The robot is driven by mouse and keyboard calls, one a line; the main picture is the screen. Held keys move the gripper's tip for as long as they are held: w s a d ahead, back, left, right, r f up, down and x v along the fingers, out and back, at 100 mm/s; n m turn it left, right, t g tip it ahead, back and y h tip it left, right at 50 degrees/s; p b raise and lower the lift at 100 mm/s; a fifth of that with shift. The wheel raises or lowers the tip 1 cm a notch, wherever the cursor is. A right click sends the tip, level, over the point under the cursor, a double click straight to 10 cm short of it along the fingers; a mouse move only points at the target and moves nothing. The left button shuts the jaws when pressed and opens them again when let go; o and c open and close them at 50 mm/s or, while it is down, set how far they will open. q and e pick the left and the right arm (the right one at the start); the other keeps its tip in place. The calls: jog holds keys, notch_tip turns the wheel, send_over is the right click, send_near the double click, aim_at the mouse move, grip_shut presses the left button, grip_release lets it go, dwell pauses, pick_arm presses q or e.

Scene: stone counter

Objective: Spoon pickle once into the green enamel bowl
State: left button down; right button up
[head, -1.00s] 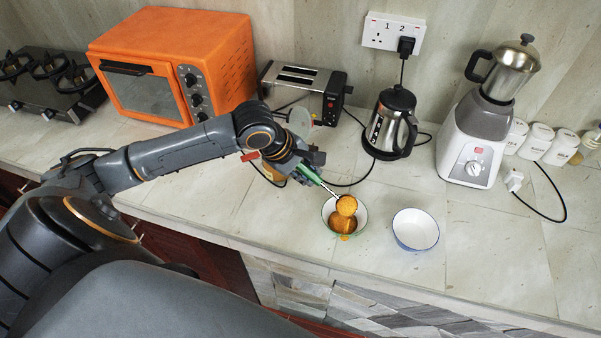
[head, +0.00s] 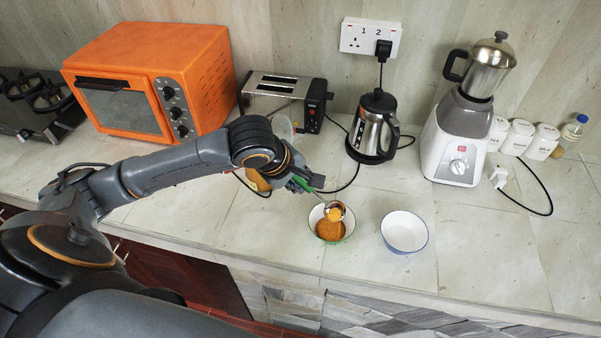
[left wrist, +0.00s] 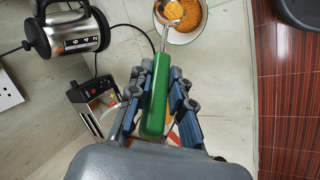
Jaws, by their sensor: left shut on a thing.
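My left gripper (head: 303,183) is shut on the green handle of a spoon (left wrist: 155,100). The spoon's metal bowl is above the green-rimmed enamel bowl (head: 313,222) and carries a lump of orange pickle (head: 333,213). More orange pickle (head: 329,231) lies inside the enamel bowl. In the left wrist view the spoon's bowl overlaps the left part of the enamel bowl (left wrist: 180,40). A yellow-orange jar (head: 257,180) stands behind my left gripper, mostly hidden by it. My right gripper is not in view.
A white bowl with a blue rim (head: 404,233) stands just right of the enamel bowl. Behind are an orange oven (head: 150,80), toaster (head: 280,95), kettle (head: 372,128) and blender (head: 458,140). The counter's front edge is close to the bowls; the right front is clear.

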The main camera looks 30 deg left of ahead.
pick_arm(q)
jog(key=w+a+f+n+g+h+p, duration=0.1)
jog(key=a+f+n+g+h+p, duration=0.1)
jog(key=a+f+n+h, duration=0.2)
jog(key=shift+w+a+f+n+g+h, duration=0.15)
jog(key=shift+w+a+n+g+h, duration=0.2)
jog(key=shift+a+n+h, duration=1.9)
jog(key=shift+a+m, duration=0.35)
jog(key=shift+a, duration=0.15)
